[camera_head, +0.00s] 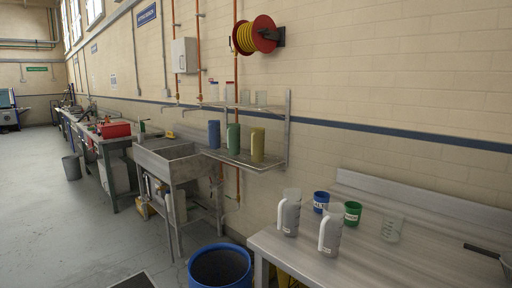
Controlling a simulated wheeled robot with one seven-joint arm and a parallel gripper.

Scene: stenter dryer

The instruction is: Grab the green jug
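A small green jug or cup (353,213) with a white label stands upright on the metal table (300,258) at the lower right. It is just right of a similar blue cup (321,202). A taller green container (233,138) stands on the lower wall shelf, between a blue one (214,134) and a yellow one (257,145). I cannot tell for sure which green vessel is the jug. My gripper is not in view.
Two clear, white-handled pitchers (289,213) (330,232) stand in front of the cups. A clear beaker (392,228) stands to their right. A black-handled item (482,250) lies at the right edge. A blue barrel (220,268) stands left of the table. Open floor (70,225) lies left.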

